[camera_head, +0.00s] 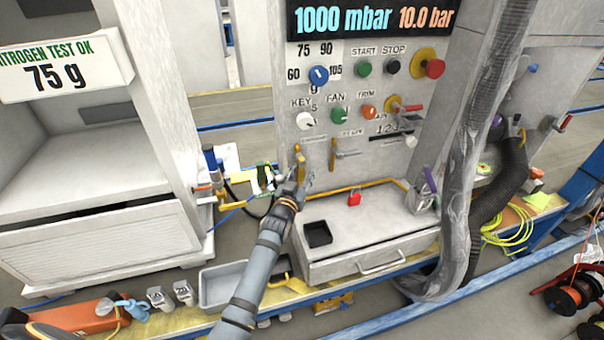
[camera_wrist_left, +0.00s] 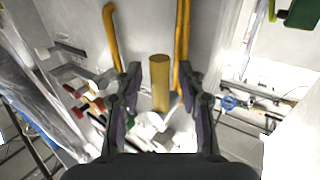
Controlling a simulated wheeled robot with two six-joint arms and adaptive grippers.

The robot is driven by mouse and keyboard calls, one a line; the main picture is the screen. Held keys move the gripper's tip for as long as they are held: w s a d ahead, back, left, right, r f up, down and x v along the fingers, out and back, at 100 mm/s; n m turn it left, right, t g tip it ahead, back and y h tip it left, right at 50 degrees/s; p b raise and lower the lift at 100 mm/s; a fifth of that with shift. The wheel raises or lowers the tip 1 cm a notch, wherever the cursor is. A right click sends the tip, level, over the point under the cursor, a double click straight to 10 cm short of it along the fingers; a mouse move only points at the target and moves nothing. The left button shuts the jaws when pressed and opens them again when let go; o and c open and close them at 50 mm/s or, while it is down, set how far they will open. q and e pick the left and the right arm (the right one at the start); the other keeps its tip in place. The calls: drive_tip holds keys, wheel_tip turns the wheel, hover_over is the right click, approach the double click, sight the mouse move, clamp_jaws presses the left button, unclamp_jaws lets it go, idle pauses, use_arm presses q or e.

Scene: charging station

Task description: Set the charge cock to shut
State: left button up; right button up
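Two brass lever cocks sit low on the left of the grey panel, under labels too small to read. My left gripper (camera_head: 300,179) is at the left cock (camera_head: 299,158); the other cock (camera_head: 346,154) is to its right. I cannot tell from the labels which is the charge cock. In the left wrist view, a brass handle (camera_wrist_left: 160,82) points towards the camera between the spread fingers of my left gripper (camera_wrist_left: 160,98), with gaps on both sides. A second brass lever (camera_wrist_left: 111,32) shows at upper left. My right gripper is not in view.
Knobs and buttons, including a blue dial (camera_head: 318,76) and a red stop button (camera_head: 434,68), are above. A thick grey hose (camera_head: 464,165) hangs at right. Hoses and fittings (camera_head: 262,178) crowd the left.

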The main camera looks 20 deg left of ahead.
use_arm(q)
clamp_jaws()
drive_tip(key=shift+f, duration=0.15)
idle(0.4)
